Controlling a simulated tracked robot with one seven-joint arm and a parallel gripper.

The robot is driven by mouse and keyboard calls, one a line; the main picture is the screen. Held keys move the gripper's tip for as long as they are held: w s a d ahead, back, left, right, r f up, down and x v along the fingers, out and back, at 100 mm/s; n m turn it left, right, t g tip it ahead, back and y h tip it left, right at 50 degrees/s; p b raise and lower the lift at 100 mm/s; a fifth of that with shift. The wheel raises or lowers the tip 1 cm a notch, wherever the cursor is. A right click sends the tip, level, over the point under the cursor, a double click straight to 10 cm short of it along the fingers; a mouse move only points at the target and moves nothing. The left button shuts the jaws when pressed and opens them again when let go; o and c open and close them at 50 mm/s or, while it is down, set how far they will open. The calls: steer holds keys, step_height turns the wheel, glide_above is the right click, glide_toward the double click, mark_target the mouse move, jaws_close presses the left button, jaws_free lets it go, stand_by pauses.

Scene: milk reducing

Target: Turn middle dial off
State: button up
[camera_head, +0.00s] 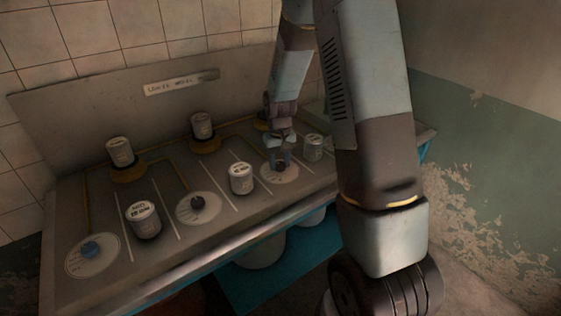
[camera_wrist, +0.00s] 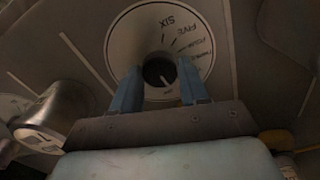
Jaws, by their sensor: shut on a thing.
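Three round white dials show along the sloping panel in the head view. The middle dial (camera_head: 189,216) has a black knob (camera_head: 198,202) and stands clear of my gripper. My gripper (camera_head: 280,161) is at the right dial (camera_head: 284,177), which also shows in the wrist view (camera_wrist: 120,35). There, my gripper's blue fingers (camera_wrist: 158,90) are on both sides of a dark knob (camera_wrist: 156,70) with a white pointer line, and are shut on it. The word SIX and other numbers are printed around it.
Cans (camera_head: 120,152) (camera_head: 202,125) also stand on burners at the back. A can (camera_wrist: 55,115) is close to my left finger.

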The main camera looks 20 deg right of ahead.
mark_target(280, 164)
steer(key=shift+w+d+m, duration=0.1)
steer(key=shift+m, duration=0.8)
steer(key=o, duration=1.1)
steer(key=shift+c, duration=0.2)
step_height(280, 164, up, 14)
steer(key=shift+f, duration=0.15)
